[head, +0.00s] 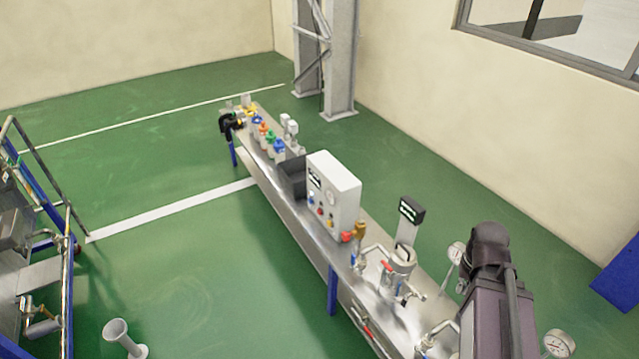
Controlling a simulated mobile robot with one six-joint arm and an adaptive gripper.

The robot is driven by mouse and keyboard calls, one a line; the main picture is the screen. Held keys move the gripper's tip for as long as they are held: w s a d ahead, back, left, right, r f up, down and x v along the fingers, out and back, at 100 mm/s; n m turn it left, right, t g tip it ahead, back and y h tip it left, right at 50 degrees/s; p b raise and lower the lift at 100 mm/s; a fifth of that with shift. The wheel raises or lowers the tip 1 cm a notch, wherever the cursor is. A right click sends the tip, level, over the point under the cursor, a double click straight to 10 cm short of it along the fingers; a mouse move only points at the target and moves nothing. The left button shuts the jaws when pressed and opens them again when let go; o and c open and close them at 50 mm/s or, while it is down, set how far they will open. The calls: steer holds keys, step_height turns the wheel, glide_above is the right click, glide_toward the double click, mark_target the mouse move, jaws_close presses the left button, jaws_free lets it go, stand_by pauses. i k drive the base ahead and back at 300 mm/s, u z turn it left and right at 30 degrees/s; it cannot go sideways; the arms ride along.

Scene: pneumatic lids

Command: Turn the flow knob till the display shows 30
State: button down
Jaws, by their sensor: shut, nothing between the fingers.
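A black display box (411,210) stands on a pale post on the bench; it has light marks on its face, too small to read. A white control box (340,185) left of it has a dark panel with light marks, a round dial, and small coloured knobs or buttons (320,212) low on its front. A brass fitting (360,230) and a red-orange part (346,237) are at its right side. I cannot tell which part is the flow knob. My gripper is not in view.
The long metal bench (285,205) runs from back left to front right. Several coloured-top items (268,138) and a black box (293,176) stand on it. A steel vessel (402,262) with pipework and gauges is nearer. Green floor left of the bench is mostly clear.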

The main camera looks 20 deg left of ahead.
mark_target(345, 236)
steer(key=z, duration=0.1)
steer(key=k, duration=1.7)
steer(key=u, duration=0.7)
steer(key=i, duration=1.05)
steer(key=u, duration=0.05)
